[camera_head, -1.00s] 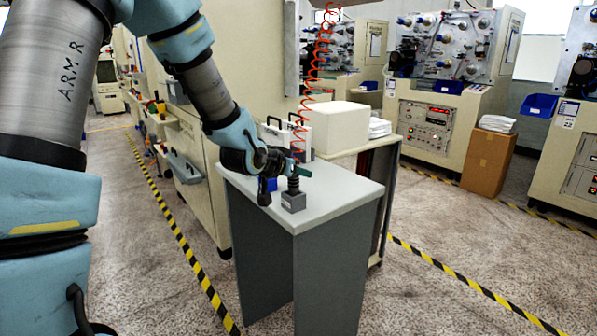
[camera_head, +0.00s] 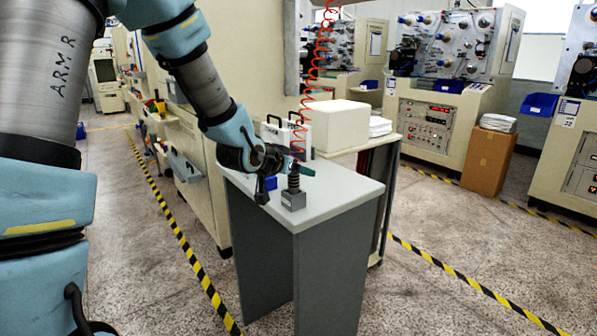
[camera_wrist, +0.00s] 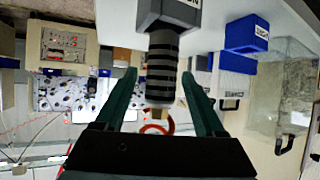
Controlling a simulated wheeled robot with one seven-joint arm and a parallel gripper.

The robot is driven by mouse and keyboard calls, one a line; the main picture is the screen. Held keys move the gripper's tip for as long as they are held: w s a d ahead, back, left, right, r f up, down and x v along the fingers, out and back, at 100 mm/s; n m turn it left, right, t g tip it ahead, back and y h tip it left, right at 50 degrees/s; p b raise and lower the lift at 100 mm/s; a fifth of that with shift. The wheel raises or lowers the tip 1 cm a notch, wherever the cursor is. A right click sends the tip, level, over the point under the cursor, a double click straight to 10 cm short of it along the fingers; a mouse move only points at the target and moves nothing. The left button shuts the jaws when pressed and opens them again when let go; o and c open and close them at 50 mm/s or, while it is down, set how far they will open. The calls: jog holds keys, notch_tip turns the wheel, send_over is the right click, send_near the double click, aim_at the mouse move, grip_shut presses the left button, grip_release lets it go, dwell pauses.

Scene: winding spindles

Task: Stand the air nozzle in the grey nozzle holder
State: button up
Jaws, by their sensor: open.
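The air nozzle (camera_head: 294,181) is black and ribbed and stands upright in the grey nozzle holder (camera_head: 293,201) near the table's front edge. In the wrist view, which is upside down, the nozzle (camera_wrist: 161,75) rises from the holder (camera_wrist: 172,12) and ends in a brass fitting beside a loop of the red hose. My gripper (camera_head: 303,170) is at the nozzle's upper end. Its teal fingers (camera_wrist: 160,92) are open, one on each side of the nozzle, with visible gaps. How deep the nozzle sits is hidden inside the holder.
A small blue box (camera_head: 270,184) is behind the holder on the grey table (camera_head: 340,190). A red coiled hose (camera_head: 312,75) hangs from above. A white box (camera_head: 334,125) stands behind. The table's right part is clear.

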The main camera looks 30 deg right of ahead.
jog(key=v, duration=1)
jog(key=w+a+f+n+y, duration=0.1)
jog(key=a+f+n+y, duration=0.15)
jog(key=a, duration=0.55)
jog(key=w+a+f+n+y, duration=0.2)
jog(key=a+f+y, duration=0.15)
jog(key=a, duration=0.45)
jog(key=s+a+f+n+g+y, duration=0.2)
jog(key=s+a, duration=0.3)
jog(key=a, duration=0.2)
jog(key=s+a+f+n+g+y, duration=0.1)
jog(key=s+a+n+g+y, duration=0.1)
jog(key=s+a, duration=0.3)
jog(key=a+n+g, duration=0.1)
jog(key=a, duration=0.1)
jog(key=shift+a+f, duration=0.35)
jog(key=shift+a, duration=0.05)
jog(key=shift+n, duration=0.25)
jog(key=shift+c, duration=0.2)
